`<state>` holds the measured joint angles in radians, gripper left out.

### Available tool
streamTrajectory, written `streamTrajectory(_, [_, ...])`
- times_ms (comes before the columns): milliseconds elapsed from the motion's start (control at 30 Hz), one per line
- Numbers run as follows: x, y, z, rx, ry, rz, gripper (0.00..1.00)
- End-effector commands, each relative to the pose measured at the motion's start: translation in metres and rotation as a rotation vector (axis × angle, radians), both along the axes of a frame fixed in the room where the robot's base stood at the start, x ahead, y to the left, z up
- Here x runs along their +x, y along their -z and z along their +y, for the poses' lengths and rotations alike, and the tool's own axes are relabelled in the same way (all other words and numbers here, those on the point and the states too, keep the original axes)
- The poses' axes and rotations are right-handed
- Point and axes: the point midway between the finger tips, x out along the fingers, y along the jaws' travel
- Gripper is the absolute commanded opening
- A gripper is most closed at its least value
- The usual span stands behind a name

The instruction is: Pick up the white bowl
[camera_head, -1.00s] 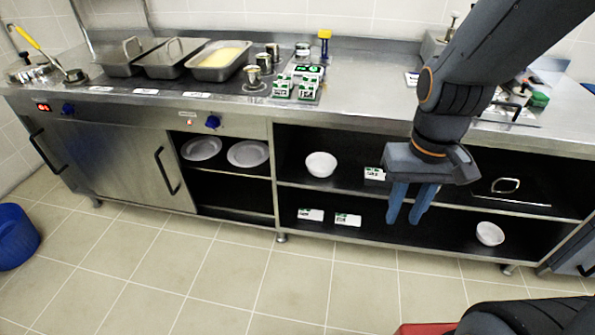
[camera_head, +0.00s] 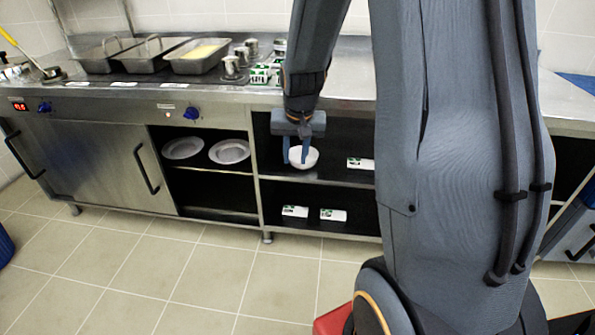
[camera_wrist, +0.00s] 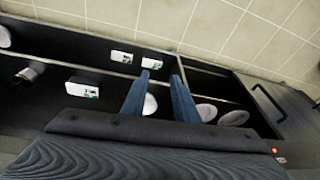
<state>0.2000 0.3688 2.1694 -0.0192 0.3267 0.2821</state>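The white bowl (camera_head: 303,159) sits on the upper shelf of the open cabinet. My gripper (camera_head: 295,162) is in front of it, fingers pointing down and overlapping the bowl in the head view. In the wrist view my gripper (camera_wrist: 160,76) is open, with a clear gap between its two blue fingers. Part of the white bowl (camera_wrist: 150,106) shows in that gap, close to the left finger, which hides some of it. I cannot tell whether a finger touches it.
Plates (camera_head: 229,151) lie in the shelf section to the left. A white-green box (camera_head: 360,163) is right of the bowl; two more (camera_head: 333,215) lie on the lower shelf. The counter edge (camera_head: 225,96) overhangs the shelves. A white object (camera_wrist: 4,37) shows at the wrist view's left edge.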

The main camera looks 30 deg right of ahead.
Motion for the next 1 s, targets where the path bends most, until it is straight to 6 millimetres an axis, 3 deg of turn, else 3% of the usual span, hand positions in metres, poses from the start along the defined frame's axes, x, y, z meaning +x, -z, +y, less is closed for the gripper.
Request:
streamTrajectory(33, [0.033,0.034,-0.025,0.001,0.065,-0.036,0.27])
streamTrajectory(100, [0.07,0.061,-0.056,0.004,0.149,-0.091,0.27])
streamTrajectory(200, [0.113,0.096,-0.097,0.007,0.253,-0.165,0.27])
streamTrajectory(300, [0.142,0.121,-0.131,0.012,0.332,-0.223,0.27])
streamTrajectory(500, [0.168,0.146,-0.166,0.017,0.409,-0.283,0.27])
streamTrajectory(1000, [0.194,0.192,-0.183,0.018,0.417,-0.288,0.27])
